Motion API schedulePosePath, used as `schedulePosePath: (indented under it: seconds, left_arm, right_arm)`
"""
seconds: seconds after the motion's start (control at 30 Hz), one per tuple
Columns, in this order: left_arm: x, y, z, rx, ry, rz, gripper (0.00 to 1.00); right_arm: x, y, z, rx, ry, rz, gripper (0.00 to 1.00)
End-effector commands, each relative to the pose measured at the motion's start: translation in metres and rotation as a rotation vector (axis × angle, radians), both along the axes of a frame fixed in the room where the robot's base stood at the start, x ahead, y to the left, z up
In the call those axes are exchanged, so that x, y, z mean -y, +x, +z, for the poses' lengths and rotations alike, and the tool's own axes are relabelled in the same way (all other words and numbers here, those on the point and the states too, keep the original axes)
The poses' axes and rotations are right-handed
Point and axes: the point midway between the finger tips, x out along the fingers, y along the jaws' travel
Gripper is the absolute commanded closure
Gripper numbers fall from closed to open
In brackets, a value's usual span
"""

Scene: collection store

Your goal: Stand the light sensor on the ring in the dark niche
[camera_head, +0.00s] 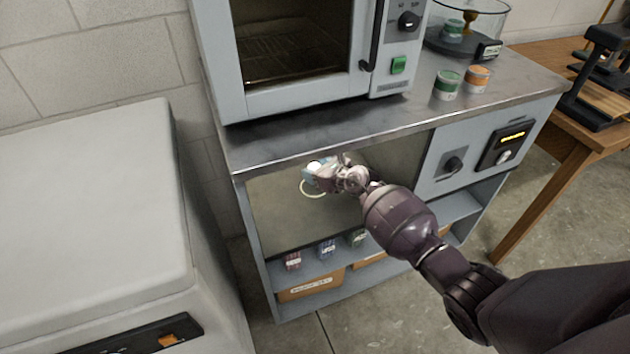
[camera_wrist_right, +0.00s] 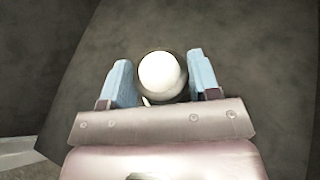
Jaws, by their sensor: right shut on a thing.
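The light sensor, with a white dome top (camera_head: 314,166), is between the fingertips of my right gripper (camera_head: 319,172), inside the dark niche (camera_head: 274,215). In the right wrist view the dome (camera_wrist_right: 160,71) sits between the two light blue fingers of the gripper (camera_wrist_right: 162,80), which is shut on it. The pale ring (camera_head: 312,195) lies on the niche floor. The sensor overlaps the ring's far part in the head view. I cannot tell whether the sensor touches the floor. The sensor's lower body is mostly hidden. My left gripper is not in view.
The metal counter (camera_head: 290,142) overhangs the niche and carries an oven (camera_head: 300,60) and two small tins. A control panel (camera_head: 480,155) is right of the niche. Below are small jars (camera_head: 327,248) and labelled boxes (camera_head: 312,287). A pale cabinet (camera_head: 90,210) stands at left.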

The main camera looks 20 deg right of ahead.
Motion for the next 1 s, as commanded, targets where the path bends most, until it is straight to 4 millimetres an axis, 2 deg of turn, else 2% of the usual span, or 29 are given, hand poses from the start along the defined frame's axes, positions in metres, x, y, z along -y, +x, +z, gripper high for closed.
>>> schedulePosePath:
  seconds: [0.03, 0.27, 0.5, 0.77, 0.8, 0.97, 1.0]
  left_arm:
    - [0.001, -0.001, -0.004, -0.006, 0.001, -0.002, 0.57]
    - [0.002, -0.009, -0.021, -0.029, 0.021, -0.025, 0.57]
    - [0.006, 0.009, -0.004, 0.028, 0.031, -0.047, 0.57]
    - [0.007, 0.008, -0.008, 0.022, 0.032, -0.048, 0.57]
    - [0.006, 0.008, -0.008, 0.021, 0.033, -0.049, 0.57]
    - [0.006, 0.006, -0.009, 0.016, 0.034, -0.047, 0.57]
    - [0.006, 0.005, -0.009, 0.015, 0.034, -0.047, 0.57]
  right_arm:
    - [0.000, -0.001, -0.011, -0.007, 0.001, 0.001, 0.72]
    - [0.000, -0.004, -0.053, -0.015, 0.002, 0.000, 0.72]
    - [0.000, 0.004, -0.045, -0.001, 0.001, 0.001, 0.72]
    - [0.000, 0.003, -0.049, -0.002, 0.000, 0.001, 0.72]
    - [-0.001, 0.003, -0.050, -0.002, 0.000, 0.001, 0.43]
    - [0.000, 0.003, -0.048, -0.001, 0.001, 0.001, 0.19]
    - [0.000, 0.003, -0.048, -0.001, 0.001, 0.001, 0.19]
